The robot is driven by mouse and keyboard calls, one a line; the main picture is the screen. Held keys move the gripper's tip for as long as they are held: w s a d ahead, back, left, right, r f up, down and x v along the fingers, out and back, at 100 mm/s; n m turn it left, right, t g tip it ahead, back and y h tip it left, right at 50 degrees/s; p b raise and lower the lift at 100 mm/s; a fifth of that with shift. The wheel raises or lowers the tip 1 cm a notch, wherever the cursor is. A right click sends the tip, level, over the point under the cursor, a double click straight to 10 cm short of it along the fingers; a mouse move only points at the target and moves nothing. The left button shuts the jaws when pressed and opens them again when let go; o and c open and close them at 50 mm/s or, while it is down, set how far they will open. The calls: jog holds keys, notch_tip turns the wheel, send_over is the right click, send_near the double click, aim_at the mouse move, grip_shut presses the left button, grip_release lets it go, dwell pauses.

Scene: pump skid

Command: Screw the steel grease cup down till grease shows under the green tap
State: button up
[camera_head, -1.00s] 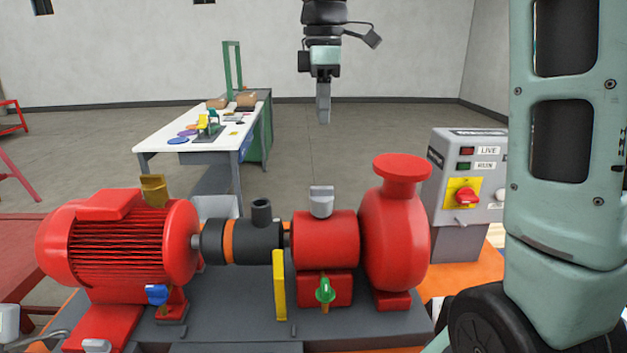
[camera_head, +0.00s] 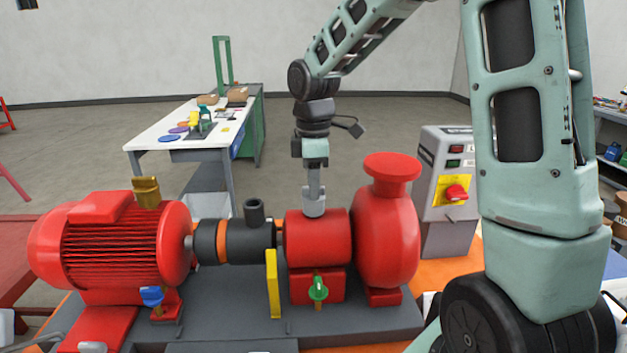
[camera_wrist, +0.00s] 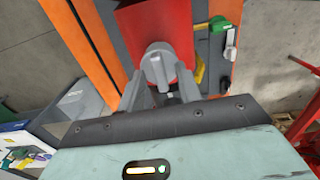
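The steel grease cup (camera_head: 314,208) stands on top of the red bearing housing (camera_head: 318,238), between the dark coupling and the pump. My gripper (camera_head: 314,190) points straight down at the cup from above. In the wrist view, its two fingers (camera_wrist: 160,88) stand apart on either side of the cup (camera_wrist: 157,62), without clear sign of a grip. The green tap (camera_head: 318,289) is on the front of the red block under the housing; it also shows in the wrist view (camera_wrist: 219,24). I can make out no grease under it.
A brass cup (camera_head: 146,191) sits on the red motor (camera_head: 115,245) at left, with a blue tap (camera_head: 152,296) below. A yellow guard (camera_head: 273,284) stands left of the green tap. The pump flange (camera_head: 392,167) and control box (camera_head: 448,190) rise at right.

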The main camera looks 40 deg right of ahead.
grip_shut()
jog(key=shift+m, duration=0.3)
jog(key=m, duration=0.7)
jog(key=shift+r+p, duration=0.1)
jog(key=shift+p, duration=0.25)
jog(key=m, duration=0.4)
jog(key=shift+m+p, duration=0.4)
jog(key=shift+m, duration=1.7)
